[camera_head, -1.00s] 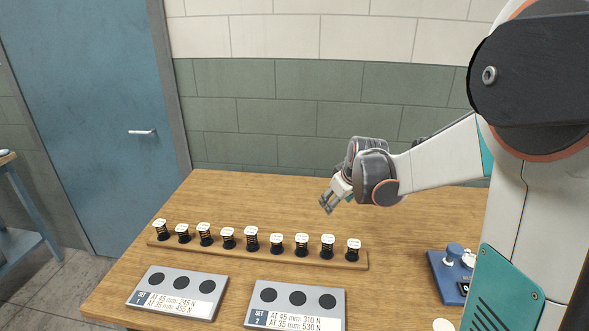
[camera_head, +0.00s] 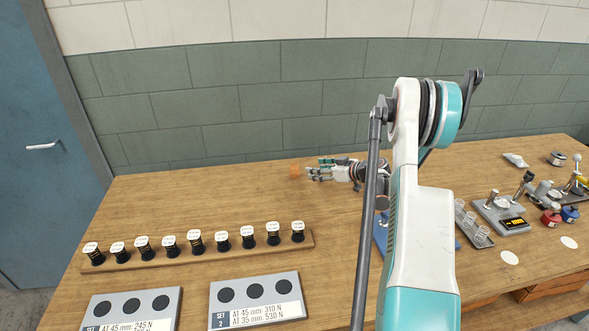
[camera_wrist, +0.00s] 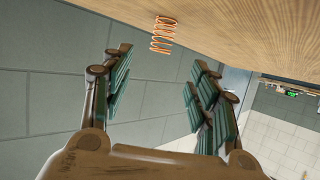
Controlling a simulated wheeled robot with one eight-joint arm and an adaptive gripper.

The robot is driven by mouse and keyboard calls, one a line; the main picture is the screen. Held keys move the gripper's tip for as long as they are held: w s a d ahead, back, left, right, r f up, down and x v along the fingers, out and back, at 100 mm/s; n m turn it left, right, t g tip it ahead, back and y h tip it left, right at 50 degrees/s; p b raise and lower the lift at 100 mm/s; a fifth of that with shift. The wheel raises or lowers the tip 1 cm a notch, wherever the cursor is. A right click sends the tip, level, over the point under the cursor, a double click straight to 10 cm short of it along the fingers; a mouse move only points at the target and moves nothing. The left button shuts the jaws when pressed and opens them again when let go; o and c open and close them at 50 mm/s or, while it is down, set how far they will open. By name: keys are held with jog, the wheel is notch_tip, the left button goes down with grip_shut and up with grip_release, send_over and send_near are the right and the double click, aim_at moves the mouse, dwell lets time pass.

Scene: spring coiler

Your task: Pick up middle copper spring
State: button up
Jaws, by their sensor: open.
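One copper spring (camera_head: 296,171) stands at the back of the wooden table in the head view, just left of my gripper's fingertips. It also shows in the wrist view as an orange coil (camera_wrist: 163,35) on the table surface, beyond the fingertips. My gripper (camera_head: 313,171) is low over the table and points left at the spring. In the wrist view my gripper (camera_wrist: 155,85) has its two fingers wide apart with nothing between them. No other copper spring is clear to me, so I cannot tell a middle one from its neighbours.
A wooden rail (camera_head: 210,267) holds several dark springs with white caps. Two grey set plates (camera_head: 258,296) lie in front. At right are a tray of pale springs (camera_head: 474,230) and a grey device (camera_head: 505,215). A wall stands behind the table.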

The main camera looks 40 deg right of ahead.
aim_at(295, 166)
jog(key=b+x, duration=0.1)
jog(key=x, duration=0.5)
jog(key=shift+w+a+f, duration=0.1)
jog(key=shift+a+f, duration=0.05)
jog(key=shift+b+x, duration=0.9)
jog(key=shift+x, duration=2.25)
jog(key=shift+a+r, duration=0.1)
jog(key=shift+r, duration=0.1)
jog(key=c, duration=1)
